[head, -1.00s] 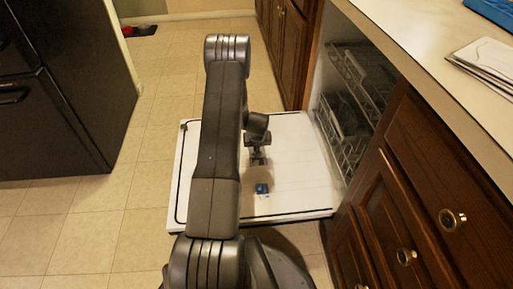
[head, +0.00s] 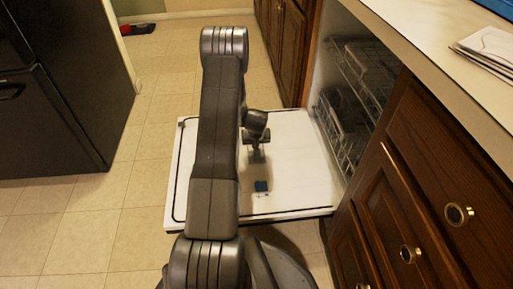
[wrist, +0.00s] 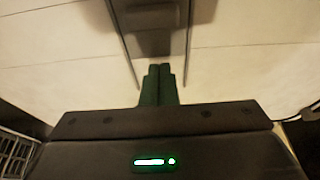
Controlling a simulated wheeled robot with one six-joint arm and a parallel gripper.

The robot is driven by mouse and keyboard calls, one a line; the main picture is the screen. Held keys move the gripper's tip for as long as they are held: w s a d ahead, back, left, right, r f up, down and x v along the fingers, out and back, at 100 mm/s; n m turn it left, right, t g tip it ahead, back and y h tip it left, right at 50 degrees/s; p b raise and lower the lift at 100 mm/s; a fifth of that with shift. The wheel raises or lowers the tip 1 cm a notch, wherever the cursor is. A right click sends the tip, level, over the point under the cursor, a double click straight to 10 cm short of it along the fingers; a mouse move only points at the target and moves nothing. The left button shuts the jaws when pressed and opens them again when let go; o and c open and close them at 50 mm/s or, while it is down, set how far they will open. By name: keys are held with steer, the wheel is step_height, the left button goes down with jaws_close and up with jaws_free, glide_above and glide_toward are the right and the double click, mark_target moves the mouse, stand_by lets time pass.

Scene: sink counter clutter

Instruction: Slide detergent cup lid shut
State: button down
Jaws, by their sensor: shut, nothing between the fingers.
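The dishwasher door (head: 290,190) lies open and flat, its white inner face up. A small dark blue patch (head: 261,186) sits on it near its front edge, where the detergent cup seems to be; I cannot make out the lid or how far it is open. My gripper (head: 257,157) hangs low over the door, a little beyond the blue patch. In the wrist view my gripper's fingers (wrist: 158,68) are together with nothing between them, over the white door face (wrist: 240,60). A dark shape with two thin lines lies beyond the fingertips; I cannot tell whether it is shadow.
Dishwasher racks (head: 345,125) stand inside the opening on the right. Wooden drawers (head: 400,200) and a counter (head: 440,60) with papers (head: 490,45) line the right side. A black refrigerator (head: 60,90) stands at the left. Tiled floor (head: 120,210) between is clear.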

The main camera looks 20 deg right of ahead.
steer(key=d+p+v, duration=0.1)
steer(key=p+v, duration=0.2)
steer(key=v, duration=0.7)
steer(key=shift+s+a, duration=0.15)
steer(key=shift+a, duration=0.3)
